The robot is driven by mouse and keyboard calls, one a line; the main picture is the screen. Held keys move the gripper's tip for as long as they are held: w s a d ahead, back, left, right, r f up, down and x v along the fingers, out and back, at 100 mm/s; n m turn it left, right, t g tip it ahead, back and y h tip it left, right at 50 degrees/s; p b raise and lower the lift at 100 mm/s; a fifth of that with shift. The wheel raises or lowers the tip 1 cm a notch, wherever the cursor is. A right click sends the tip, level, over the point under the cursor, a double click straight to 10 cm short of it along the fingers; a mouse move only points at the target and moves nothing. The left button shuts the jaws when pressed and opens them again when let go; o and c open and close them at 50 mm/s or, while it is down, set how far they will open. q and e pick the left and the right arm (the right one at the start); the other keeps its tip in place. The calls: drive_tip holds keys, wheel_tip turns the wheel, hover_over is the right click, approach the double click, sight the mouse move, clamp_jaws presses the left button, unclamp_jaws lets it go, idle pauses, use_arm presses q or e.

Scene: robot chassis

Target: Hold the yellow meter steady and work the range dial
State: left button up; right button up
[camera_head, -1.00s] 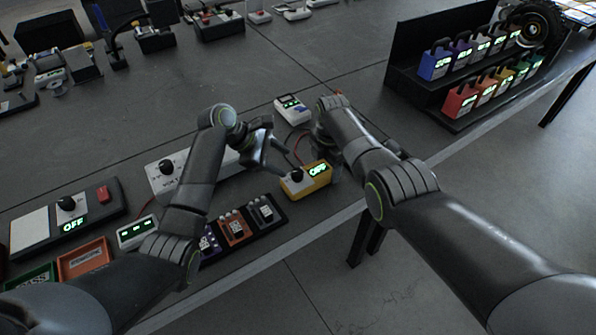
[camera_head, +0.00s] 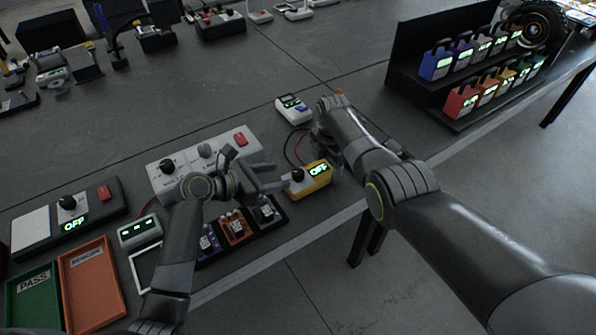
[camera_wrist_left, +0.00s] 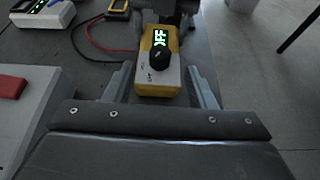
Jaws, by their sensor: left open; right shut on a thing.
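The yellow meter (camera_head: 318,181) sits near the table's front edge, its green display reading OFF. Its black range dial (camera_head: 297,174) is on its left part. In the left wrist view the meter (camera_wrist_left: 146,83) lies ahead between my left fingers, with the dial (camera_wrist_left: 160,54) below the display. My left gripper (camera_head: 278,176) is open and points at the meter's dial end; its fingers are apart with nothing gripped. My right gripper (camera_head: 330,163) is shut on the meter at its far right side; its fingertips are mostly hidden by the arm and meter.
A white box with knobs and a red switch (camera_head: 240,139) stands behind my left gripper. A dark tray with several modules (camera_head: 270,222) lies just in front. A small white meter (camera_head: 293,110) and red and black leads (camera_head: 297,147) lie behind the yellow meter.

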sight(298, 172)
use_arm(q)
drive_tip(key=x, duration=0.8)
drive_tip(key=shift+c, duration=0.2)
drive_tip(key=c, duration=0.9)
drive_tip(key=shift+c, duration=0.2)
drive_tip(key=shift+m+g, duration=0.3)
drive_tip(key=shift+g, duration=0.1)
drive_tip(key=m+g+h, duration=0.2)
drive_tip(key=m+g, duration=0.2)
drive_tip(key=shift+g, duration=0.4)
drive_tip(key=shift+a+f+m+g, duration=0.1)
drive_tip(key=shift+m+g, duration=2.8)
drive_tip(key=shift+g, duration=0.3)
drive_tip(key=shift+s, duration=0.1)
